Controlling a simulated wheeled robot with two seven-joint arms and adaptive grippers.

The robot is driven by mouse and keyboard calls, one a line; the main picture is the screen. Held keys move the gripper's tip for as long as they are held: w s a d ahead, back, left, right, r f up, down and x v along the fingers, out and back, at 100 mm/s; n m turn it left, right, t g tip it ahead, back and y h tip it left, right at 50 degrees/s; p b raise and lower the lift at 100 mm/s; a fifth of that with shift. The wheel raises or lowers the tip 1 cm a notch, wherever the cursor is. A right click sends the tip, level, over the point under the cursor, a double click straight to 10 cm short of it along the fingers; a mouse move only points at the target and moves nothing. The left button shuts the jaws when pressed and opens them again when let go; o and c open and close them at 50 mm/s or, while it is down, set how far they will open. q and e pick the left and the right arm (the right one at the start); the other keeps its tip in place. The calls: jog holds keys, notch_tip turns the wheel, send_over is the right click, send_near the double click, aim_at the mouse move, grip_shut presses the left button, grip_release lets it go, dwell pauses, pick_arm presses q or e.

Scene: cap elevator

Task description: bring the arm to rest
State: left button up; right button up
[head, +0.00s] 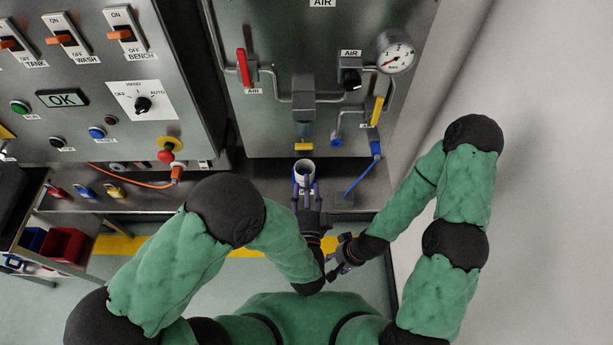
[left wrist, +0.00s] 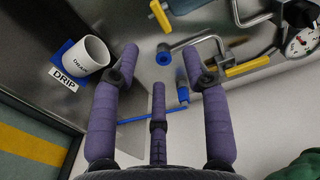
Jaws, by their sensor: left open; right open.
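My left gripper (head: 306,187) is the higher one in the head view, with its fingers pointing toward the panel's lower edge. In the left wrist view its purple fingers (left wrist: 162,75) are spread apart with nothing between them. A white cup (left wrist: 82,56) with dark lettering stands on a blue base beside a DRIP label, to the left of the fingers and outside them. In the head view the cup (head: 304,168) shows just beyond the fingertips, partly covered by a finger. My right gripper (head: 336,264) is lower and to the right, close to my left forearm, open and empty.
The air panel (head: 262,120) has a red valve handle (head: 244,68), a gauge (head: 396,53) and a yellow handle (head: 377,110). A blue hose (head: 362,178) runs beside the left gripper. A switch cabinet (head: 75,135) and a cart with bins (head: 62,245) are at left. A wall borders the right.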

pick_arm(q)
jog(key=shift+s, duration=0.25)
dwell(0.4)
jog(key=w+a+f+n+g+h, duration=0.1)
jog(key=a+f+n+g, duration=0.2)
jog(key=f+n+g, duration=0.35)
jog(key=w+a+f+n+g, duration=0.1)
jog(key=a+f+n+g, duration=0.2)
jog(key=f, duration=0.7)
jog(key=s+a+f+n+g+h, duration=0.3)
jog(key=s+f+n+g, duration=0.5)
jog(key=s+n, duration=0.3)
jog(key=s+a+f, duration=0.1)
jog(key=s, duration=0.2)
jog(key=shift+a, duration=0.2)
